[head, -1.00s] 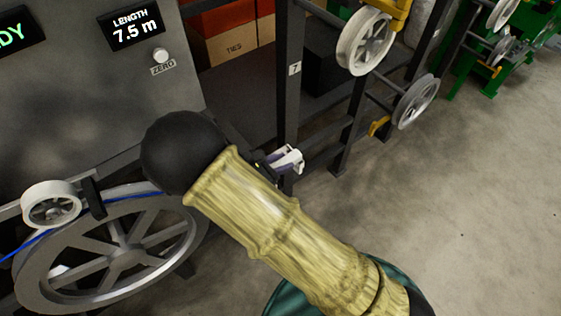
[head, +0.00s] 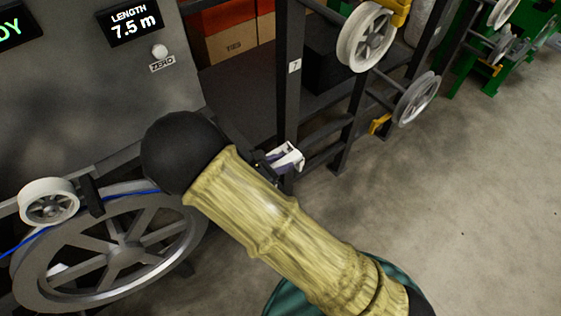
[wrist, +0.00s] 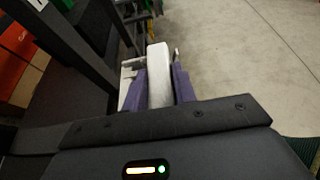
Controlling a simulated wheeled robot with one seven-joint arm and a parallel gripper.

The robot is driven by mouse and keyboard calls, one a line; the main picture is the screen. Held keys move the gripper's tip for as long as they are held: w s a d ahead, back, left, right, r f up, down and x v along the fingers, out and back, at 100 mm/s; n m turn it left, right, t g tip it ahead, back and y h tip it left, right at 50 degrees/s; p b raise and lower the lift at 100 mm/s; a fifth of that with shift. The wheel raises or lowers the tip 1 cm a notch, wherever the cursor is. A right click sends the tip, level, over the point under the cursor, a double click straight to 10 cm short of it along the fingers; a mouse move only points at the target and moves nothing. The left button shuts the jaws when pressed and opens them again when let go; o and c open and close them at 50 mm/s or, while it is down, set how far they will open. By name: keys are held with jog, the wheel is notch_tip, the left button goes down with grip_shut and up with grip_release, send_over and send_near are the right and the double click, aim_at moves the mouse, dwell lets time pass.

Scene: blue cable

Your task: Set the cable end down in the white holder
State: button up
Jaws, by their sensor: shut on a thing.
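My gripper (head: 286,160) is beyond my forearm in the head view, beside the dark rack post. In the wrist view its purple fingers (wrist: 158,88) stand close on either side of a white piece (wrist: 159,72). This piece and the white part at the left finger (wrist: 130,72) look like the white holder, but I cannot tell for sure. The blue cable (head: 38,238) runs over the large grey wheel at the left and passes behind my arm. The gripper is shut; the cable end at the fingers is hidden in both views.
The dark rack post (head: 290,85) marked 7 stands close behind my gripper. White reels (head: 366,38) and a grey reel (head: 416,97) hang at the right. The large grey wheel (head: 110,245) and a small white pulley (head: 48,201) are at the left. Open concrete floor lies to the right.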

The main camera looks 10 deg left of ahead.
jog(key=shift+f+b, duration=0.3)
jog(key=shift+f, duration=0.15)
dwell(0.5)
jog(key=o, duration=1)
jog(key=shift+a, duration=0.1)
jog(key=b+v, duration=0.4)
jog(key=v, duration=1.3)
jog(key=shift+s+a+b, duration=0.1)
jog(key=shift+s+b, duration=0.05)
jog(key=shift+b, duration=0.15)
